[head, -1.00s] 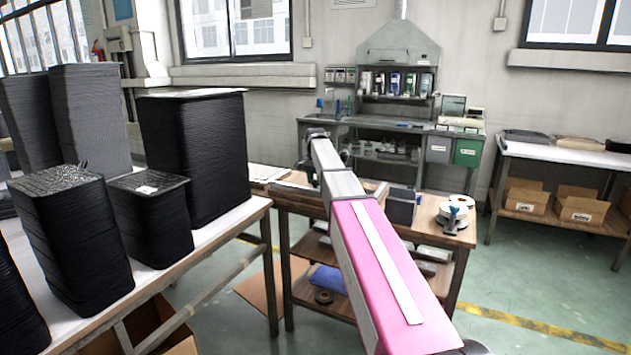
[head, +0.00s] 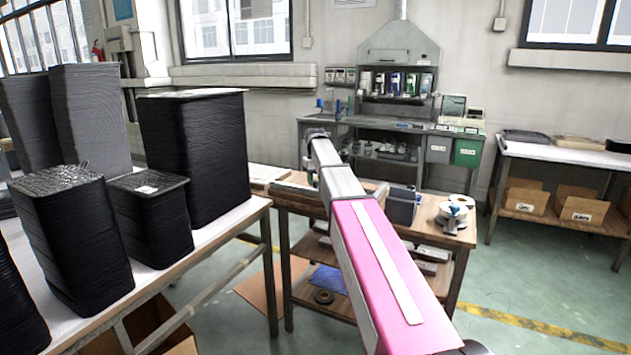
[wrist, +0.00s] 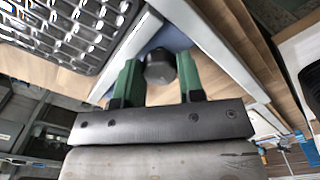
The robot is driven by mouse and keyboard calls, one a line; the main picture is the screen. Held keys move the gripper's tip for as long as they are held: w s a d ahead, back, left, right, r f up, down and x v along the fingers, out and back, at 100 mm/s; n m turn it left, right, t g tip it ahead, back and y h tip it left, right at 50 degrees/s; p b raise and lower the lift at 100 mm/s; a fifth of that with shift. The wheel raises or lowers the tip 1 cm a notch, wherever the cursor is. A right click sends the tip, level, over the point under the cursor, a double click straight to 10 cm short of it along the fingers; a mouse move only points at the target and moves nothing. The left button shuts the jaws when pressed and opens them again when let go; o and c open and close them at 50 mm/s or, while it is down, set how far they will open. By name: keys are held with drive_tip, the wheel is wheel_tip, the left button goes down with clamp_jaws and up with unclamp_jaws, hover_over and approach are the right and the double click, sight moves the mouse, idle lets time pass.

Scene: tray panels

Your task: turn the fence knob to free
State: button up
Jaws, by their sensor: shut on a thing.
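In the wrist view, a dark round knob (wrist: 160,68), the fence knob, sits between the two green fingers of my gripper (wrist: 158,76). The fingers are closed on its sides. Behind the knob is a blue-grey surface with pale metal strips (wrist: 222,55) running along both sides. No mark showing the knob's turn position is visible. In the head view my arm reaches to the wooden bench (head: 428,233), and the knob cannot be made out there.
A perforated metal tray (wrist: 65,28) lies close by at upper left in the wrist view. Stacks of black trays (head: 195,150) fill the table on the left. A tape dispenser (head: 454,215) and a dark box (head: 401,206) stand on the bench to the right of my arm.

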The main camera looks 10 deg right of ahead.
drive_tip(key=shift+n, duration=1.7)
drive_tip(key=o, duration=0.9)
wheel_tip(320, 180, up, 11)
drive_tip(key=shift+f, duration=0.1)
